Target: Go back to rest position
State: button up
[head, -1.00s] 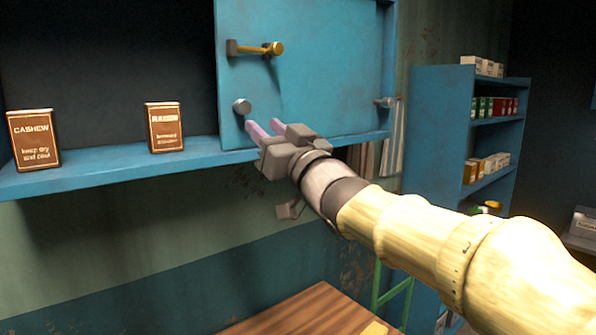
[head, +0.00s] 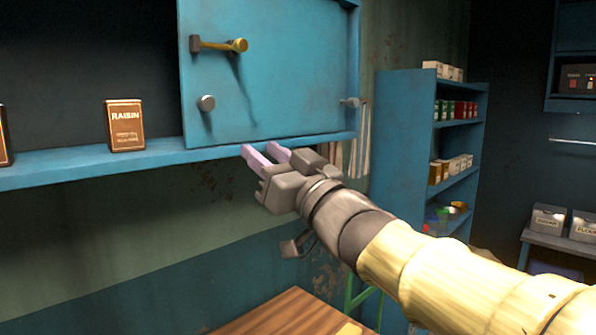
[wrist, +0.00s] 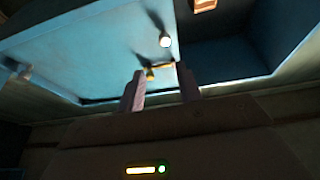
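My gripper (head: 263,155) is in front of the lower edge of the blue wall cabinet, its two pink fingers pointing up and left. In the wrist view the two fingers (wrist: 161,90) stand apart with nothing between them. The blue sliding door (head: 270,75) has a brass handle (head: 220,45) and round knobs. It also fills the left of the wrist view (wrist: 90,50). The fingertips appear close to the cabinet's bottom edge; I cannot tell whether they touch.
A brown RAISIN box (head: 125,125) stands on the open left part of the cabinet shelf (head: 80,170). A wooden table (head: 285,312) is below. A blue shelf unit (head: 405,130) with small boxes stands to the right, with labelled bins (head: 548,219) farther right.

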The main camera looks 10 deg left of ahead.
jog(key=w+d+f+m+h, duration=0.25)
jog(key=d+f+h, duration=0.25)
jog(key=f, duration=0.4)
jog(key=w+d+f+m+g+h, duration=0.1)
jog(key=w+d+f+m+h, duration=0.25)
jog(key=f, duration=0.55)
jog(key=w+d+f+m+h, duration=0.1)
jog(key=d+f+m+h, duration=0.1)
jog(key=d+f+h, duration=0.45)
jog(key=s+d+f+m+g+h, duration=0.1)
jog(key=s+d+f+g, duration=0.4)
jog(key=s+f, duration=0.4)
jog(key=s+d+f+m+g+h, duration=0.1)
jog(key=s+d+f+g, duration=0.4)
jog(key=s+f, duration=0.4)
notch_tip(320, 180, down, 7)
jog(key=shift+d+f+g, duration=0.1)
jog(key=shift+d+g, duration=0.3)
jog(key=shift+d, duration=0.3)
jog(key=shift+s, duration=0.2)
jog(key=shift+w, duration=0.2)
